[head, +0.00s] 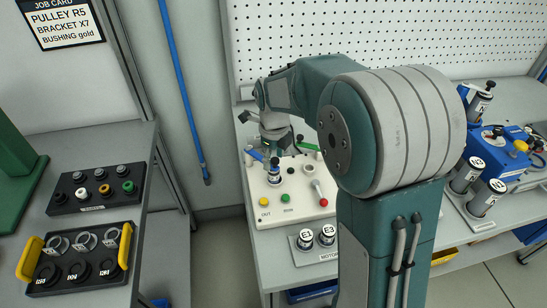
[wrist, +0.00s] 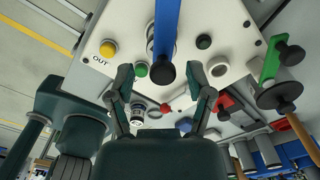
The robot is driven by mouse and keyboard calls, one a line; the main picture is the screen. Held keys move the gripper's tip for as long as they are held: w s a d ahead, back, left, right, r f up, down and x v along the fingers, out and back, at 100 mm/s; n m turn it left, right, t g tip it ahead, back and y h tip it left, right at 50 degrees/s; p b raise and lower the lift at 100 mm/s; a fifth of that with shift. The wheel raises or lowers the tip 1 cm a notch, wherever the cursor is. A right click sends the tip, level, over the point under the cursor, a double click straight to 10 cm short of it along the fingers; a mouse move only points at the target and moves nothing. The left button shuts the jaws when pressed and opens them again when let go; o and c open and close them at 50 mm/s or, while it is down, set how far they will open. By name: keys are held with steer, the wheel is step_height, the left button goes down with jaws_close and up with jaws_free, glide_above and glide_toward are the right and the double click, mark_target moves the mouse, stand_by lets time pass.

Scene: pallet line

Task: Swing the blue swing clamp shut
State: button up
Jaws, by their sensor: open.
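The blue swing clamp shows in the wrist view as a blue arm (wrist: 166,28) with a black knob (wrist: 165,72) at its near end. My gripper (wrist: 162,72) is open, its two fingers apart on either side of the knob in the picture; I see no contact, and the depth gap is unclear. In the head view a short piece of the blue clamp arm (head: 254,155) shows beside my gripper (head: 272,158), over the white fixture plate (head: 262,193). My wrist hides part of the clamp there. Below the blue arm, a round metal part is partly hidden.
A green clamp (wrist: 270,62) and a red clamp (wrist: 224,101) stand right of the blue one in the wrist view. The plate has a yellow button (head: 265,201), a green button (head: 285,200) and a red-knobbed lever (head: 324,202). Labelled cylinders (head: 305,239) stand in front.

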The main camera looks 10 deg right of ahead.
steer(key=shift+r, duration=0.1)
step_height(320, 180, up, 12)
stand_by(0.4)
stand_by(0.3)
steer(key=s+d+n+t, duration=0.2)
steer(key=s+n, duration=1)
steer(key=n, duration=0.1)
steer(key=s+d+n+t, duration=0.2)
steer(key=s+n+t, duration=0.1)
steer(key=s+n, duration=0.8)
steer(key=n, duration=0.3)
steer(key=shift+s+d+t, duration=0.15)
steer(key=shift+s+t, duration=0.15)
steer(key=shift+s, duration=0.05)
